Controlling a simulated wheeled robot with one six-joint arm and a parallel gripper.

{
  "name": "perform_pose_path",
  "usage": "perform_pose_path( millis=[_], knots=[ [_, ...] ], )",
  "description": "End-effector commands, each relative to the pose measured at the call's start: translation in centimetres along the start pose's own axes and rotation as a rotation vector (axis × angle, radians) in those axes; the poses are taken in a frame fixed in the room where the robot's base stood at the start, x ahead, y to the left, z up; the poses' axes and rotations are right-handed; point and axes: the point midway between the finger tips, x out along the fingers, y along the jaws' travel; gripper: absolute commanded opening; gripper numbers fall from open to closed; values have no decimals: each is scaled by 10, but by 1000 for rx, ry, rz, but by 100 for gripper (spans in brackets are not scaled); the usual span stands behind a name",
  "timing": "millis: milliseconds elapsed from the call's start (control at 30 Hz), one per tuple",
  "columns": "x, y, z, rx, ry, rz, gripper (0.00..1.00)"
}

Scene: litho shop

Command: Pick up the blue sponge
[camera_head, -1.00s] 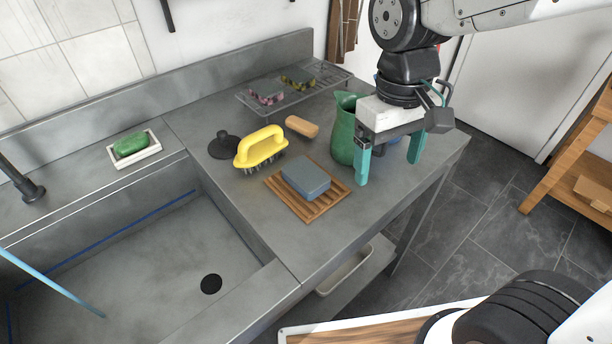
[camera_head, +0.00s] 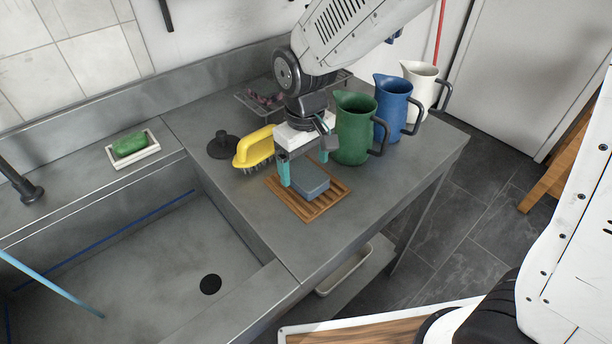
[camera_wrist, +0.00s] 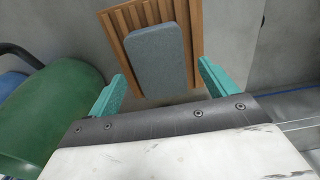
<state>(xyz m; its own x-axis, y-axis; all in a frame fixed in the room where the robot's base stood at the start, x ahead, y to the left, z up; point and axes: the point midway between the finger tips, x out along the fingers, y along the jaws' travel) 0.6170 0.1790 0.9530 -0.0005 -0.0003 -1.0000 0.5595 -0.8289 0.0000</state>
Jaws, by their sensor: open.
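The blue sponge (camera_head: 310,181) is a grey-blue block lying flat on a slatted wooden rack (camera_head: 334,197) on the grey counter. In the wrist view the sponge (camera_wrist: 158,58) lies ahead of and between the two teal fingers, on the wooden slats (camera_wrist: 121,22). My gripper (camera_head: 303,167) is open and empty, above the far edge of the sponge. In the head view one finger overlaps the sponge's left end. I cannot tell the exact height of the fingertips above it.
A green jug (camera_head: 354,130) stands close to the right of my gripper, with a blue jug (camera_head: 393,104) and a white jug (camera_head: 422,88) behind. A yellow brush (camera_head: 254,148) is close on the left. A black plunger-like tool (camera_head: 223,146) and sink (camera_head: 150,260) lie further left.

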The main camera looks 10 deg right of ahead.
Motion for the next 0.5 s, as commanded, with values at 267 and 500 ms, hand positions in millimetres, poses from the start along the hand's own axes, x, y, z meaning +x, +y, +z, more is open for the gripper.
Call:
perform_pose_path(
  millis=[267,500],
  knots=[
    [15,0,0,0,1,0,85],
    [14,0,0,0,0,0,48]
  ],
)
